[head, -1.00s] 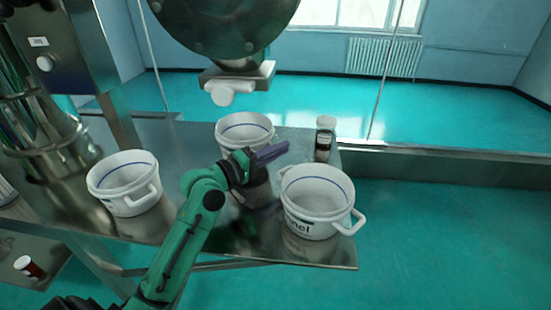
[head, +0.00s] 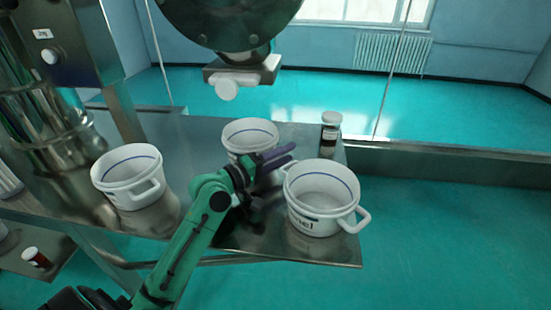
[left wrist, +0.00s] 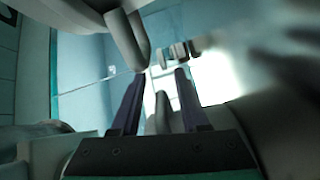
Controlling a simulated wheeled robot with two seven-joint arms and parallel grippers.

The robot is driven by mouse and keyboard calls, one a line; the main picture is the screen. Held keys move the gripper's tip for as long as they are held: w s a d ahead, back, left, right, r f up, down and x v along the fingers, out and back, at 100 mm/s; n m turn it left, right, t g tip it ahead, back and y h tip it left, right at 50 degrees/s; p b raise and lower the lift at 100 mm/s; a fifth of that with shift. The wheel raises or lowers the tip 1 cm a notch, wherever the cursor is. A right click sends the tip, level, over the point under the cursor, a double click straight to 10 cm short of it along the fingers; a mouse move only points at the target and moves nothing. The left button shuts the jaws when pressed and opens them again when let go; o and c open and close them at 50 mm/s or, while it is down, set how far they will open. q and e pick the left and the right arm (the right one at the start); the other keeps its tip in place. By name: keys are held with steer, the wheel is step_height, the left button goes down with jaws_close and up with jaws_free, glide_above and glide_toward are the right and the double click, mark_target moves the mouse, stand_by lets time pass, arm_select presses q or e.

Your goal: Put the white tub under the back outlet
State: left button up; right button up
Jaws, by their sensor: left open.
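Three white tubs with a blue inner line stand on the steel table: a left tub (head: 128,187), a middle tub farther back (head: 243,145) and a right tub with dark lettering (head: 315,218). The white-tipped outlet (head: 226,89) of the machine hangs above and behind the middle tub. My left gripper (head: 288,158) is open, between the middle tub and the right tub, by the right tub's left handle. In the left wrist view the two dark fingers (left wrist: 158,95) are apart, with a pale shape between them, perhaps a handle. My right gripper is out of view.
A second jar (head: 36,258) lies on a lower shelf at left. The steel table (head: 190,150) has a bare patch between the left and middle tubs.

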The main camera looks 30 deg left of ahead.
arm_select(q)
steer(key=b+v, duration=0.4)
steer(key=v, duration=0.5)
steer(key=shift+s+a+f, duration=0.15)
steer(key=shift+s, duration=0.2)
steer(key=shift+s+a+r+p, duration=0.3)
steer(key=shift+s+r+p, duration=0.25)
steer(key=shift+p, duration=0.55)
steer(key=shift+s+a+p, duration=0.15)
steer(key=shift+s+p, duration=0.1)
steer(key=shift+p, duration=0.05)
steer(key=shift+s+f, duration=0.1)
steer(key=shift+s, duration=0.15)
steer(key=shift+f, duration=0.1)
steer(key=shift+a, duration=0.1)
